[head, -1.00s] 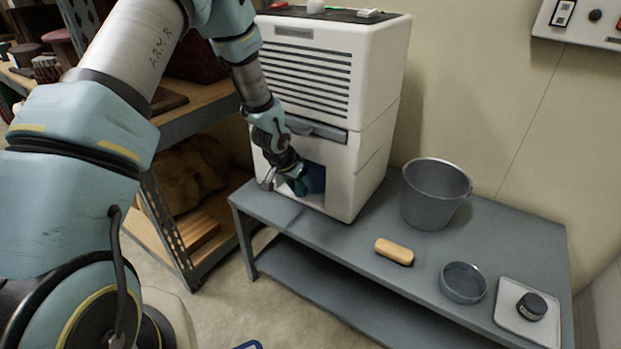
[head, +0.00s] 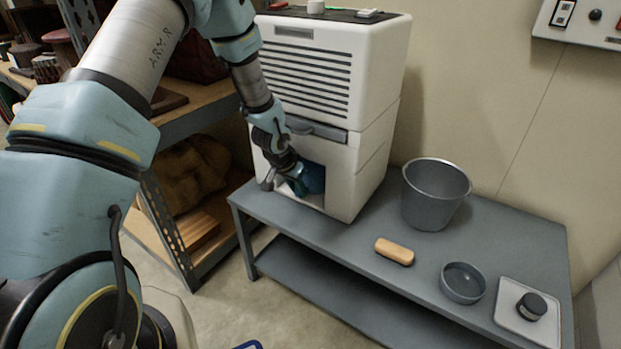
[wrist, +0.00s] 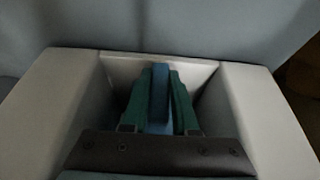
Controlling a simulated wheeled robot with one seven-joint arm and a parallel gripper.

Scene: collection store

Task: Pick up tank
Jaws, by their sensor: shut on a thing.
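The blue tank (head: 313,178) sits in the opening at the bottom front of the white machine (head: 333,80), and most of it is hidden inside. My gripper (head: 299,186) is at that opening, at the tank's front. In the wrist view, the green fingers of my gripper (wrist: 160,100) are shut on a blue upright part of the tank (wrist: 159,92), between the pale walls of the opening. The tank's lower part is hidden by the fingers and the dark gripper body.
The machine stands on a grey bench (head: 330,232). To its right are a grey bucket (head: 432,205), a tan block (head: 394,251), a grey bowl (head: 463,283) and a white tray (head: 507,317) with a dark round item (head: 531,306). A shelf unit (head: 190,125) stands left.

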